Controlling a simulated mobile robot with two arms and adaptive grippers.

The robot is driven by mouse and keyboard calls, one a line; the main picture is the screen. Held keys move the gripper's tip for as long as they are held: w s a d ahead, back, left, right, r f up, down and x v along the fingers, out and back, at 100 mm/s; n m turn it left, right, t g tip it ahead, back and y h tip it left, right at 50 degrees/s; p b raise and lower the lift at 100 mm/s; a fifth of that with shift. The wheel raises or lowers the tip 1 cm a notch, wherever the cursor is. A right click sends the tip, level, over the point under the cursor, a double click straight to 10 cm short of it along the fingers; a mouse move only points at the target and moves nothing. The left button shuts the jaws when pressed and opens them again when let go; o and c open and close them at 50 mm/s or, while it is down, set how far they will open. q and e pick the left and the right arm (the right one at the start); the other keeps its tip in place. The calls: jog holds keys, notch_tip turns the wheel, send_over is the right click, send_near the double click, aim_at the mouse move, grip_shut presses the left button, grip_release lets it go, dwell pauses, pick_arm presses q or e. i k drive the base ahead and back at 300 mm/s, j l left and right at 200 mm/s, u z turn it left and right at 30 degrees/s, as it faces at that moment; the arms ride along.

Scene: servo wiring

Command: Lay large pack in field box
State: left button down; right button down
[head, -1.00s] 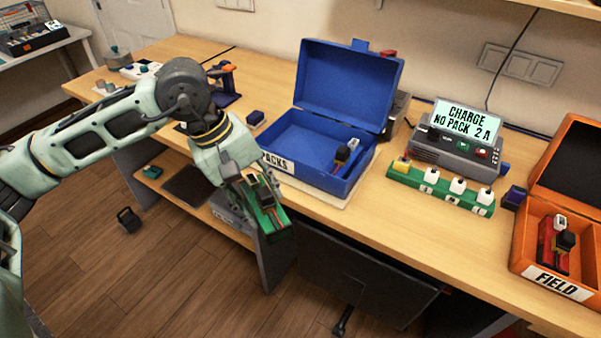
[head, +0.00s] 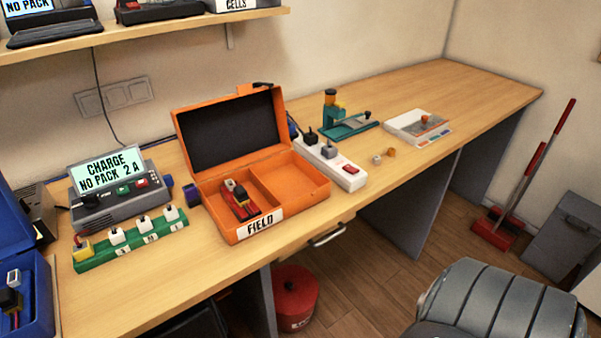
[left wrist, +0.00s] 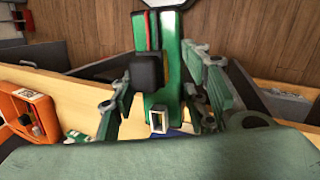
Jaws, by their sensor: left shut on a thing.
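The large green pack (left wrist: 173,50), with red wires, a black plug and a white plug, is between the fingers of my left gripper (left wrist: 160,92) in the left wrist view. The gripper is shut on it, above the floor off the table's front. The orange FIELD box (head: 238,232) stands open on the table in the head view. A smaller red pack (head: 243,210) lies in its left compartment; its right compartment (head: 283,187) is empty. The box also shows at the left of the left wrist view (left wrist: 12,107). My right gripper is in no view.
The box's lid (head: 228,128) stands raised at the back. A charger (head: 108,207) and a green strip with white plugs (head: 130,243) are left of the box. A white power strip (head: 330,165) is close on its right. The blue box (head: 40,275) is at the far left.

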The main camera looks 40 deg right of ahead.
aim_at(288, 188)
jog(key=z, duration=1.6)
jog(key=j, duration=0.05)
